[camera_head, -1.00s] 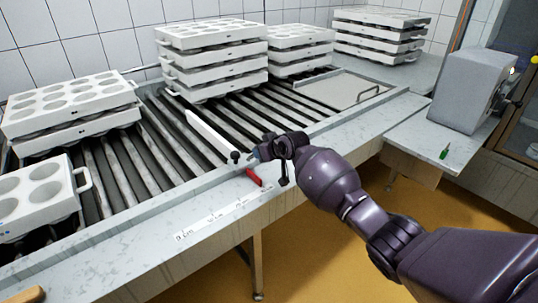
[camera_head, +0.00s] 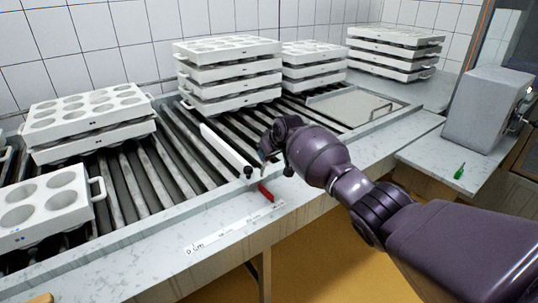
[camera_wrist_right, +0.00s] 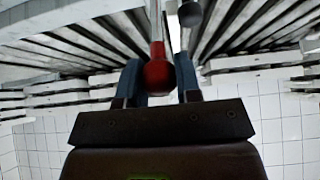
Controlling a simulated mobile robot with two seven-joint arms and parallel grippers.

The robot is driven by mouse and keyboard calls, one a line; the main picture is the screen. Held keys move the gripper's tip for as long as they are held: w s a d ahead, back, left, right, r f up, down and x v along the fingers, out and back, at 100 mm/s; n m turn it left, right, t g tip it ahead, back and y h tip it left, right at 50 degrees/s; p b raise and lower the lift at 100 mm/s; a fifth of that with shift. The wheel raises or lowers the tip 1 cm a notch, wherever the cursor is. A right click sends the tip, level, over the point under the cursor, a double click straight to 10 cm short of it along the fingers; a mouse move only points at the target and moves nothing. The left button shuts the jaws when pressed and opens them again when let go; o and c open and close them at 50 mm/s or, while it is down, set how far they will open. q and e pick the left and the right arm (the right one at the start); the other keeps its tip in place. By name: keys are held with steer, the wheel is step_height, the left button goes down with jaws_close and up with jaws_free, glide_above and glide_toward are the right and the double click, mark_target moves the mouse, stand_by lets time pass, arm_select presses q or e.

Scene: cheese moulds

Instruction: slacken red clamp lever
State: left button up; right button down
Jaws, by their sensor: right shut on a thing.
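In the right wrist view, the red clamp lever (camera_wrist_right: 157,74) stands between the two blue-grey fingers of my right gripper (camera_wrist_right: 160,84), which is shut on its rounded end. A dark ball on a thin rod (camera_wrist_right: 190,14) is just beyond the right finger. In the head view, my right gripper (camera_head: 266,156) is low over the near rail, by the end of a white bar (camera_head: 226,148) lying across the rollers. A red piece (camera_head: 266,193) shows on the rail just below the gripper. The grip itself is unclear from this view. My left gripper is not in view.
Stacks of white cheese moulds stand on the roller conveyor (camera_head: 170,160) at the left (camera_head: 92,116) and back (camera_head: 228,75). A scale strip (camera_head: 225,232) lies along the near rail. At the right are a grey box (camera_head: 484,110) and a small green item (camera_head: 459,171).

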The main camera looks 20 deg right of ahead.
steer(key=shift+w+a+r, duration=0.1)
steer(key=shift+a+r, duration=0.1)
steer(key=c, duration=0.8)
jaws_free()
steer(key=shift+f, duration=0.1)
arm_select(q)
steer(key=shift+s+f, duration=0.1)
arm_select(e)
steer(key=shift+d+r, duration=0.1)
steer(key=shift+r, duration=0.25)
arm_select(q)
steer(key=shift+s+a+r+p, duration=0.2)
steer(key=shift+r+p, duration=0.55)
steer(key=shift+p, duration=0.35)
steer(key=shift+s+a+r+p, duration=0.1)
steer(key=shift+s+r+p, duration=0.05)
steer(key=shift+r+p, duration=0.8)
arm_select(e)
steer(key=shift+v, duration=5.1)
